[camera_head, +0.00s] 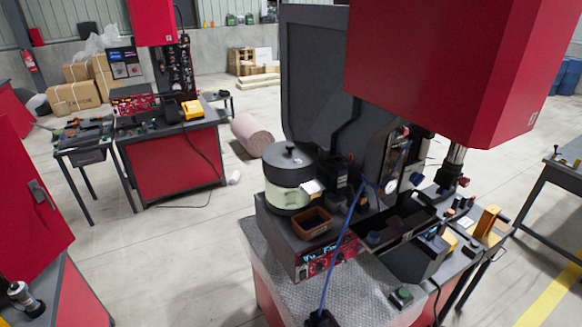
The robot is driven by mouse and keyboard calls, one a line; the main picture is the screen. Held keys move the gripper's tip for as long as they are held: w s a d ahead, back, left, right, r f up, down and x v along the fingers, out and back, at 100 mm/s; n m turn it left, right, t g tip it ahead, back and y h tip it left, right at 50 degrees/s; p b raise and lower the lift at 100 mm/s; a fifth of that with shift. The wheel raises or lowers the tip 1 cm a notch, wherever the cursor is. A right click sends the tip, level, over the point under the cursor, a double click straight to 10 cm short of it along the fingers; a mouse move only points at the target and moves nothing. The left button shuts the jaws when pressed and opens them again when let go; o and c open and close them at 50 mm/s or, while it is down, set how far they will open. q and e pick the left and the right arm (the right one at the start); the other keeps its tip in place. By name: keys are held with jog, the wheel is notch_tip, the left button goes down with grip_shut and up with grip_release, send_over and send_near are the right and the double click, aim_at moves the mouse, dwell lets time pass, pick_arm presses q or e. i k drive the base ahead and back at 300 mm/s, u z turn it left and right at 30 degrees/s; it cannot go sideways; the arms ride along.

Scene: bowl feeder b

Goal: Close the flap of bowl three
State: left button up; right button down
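One round bowl feeder (287,199) shows near the middle of the head view, with a pale green-white body. A dark round lid (288,157) with a knob on top sits over it. A small pale plate (312,187) sticks out at the bowl's right side; I cannot tell whether it is a flap, or whether it is open or shut. No number or label marks this bowl as bowl three. Neither of my grippers is in view.
A brown open bin (311,224) sits in front of the bowl on a dark control box (318,262). A blue cable (343,240) crosses in front. A large red machine head (450,70) overhangs the right. The floor at left (175,255) is clear.

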aim_at(314, 188)
jog(key=u, duration=0.6)
jog(key=k, duration=0.95)
jog(key=z, duration=0.1)
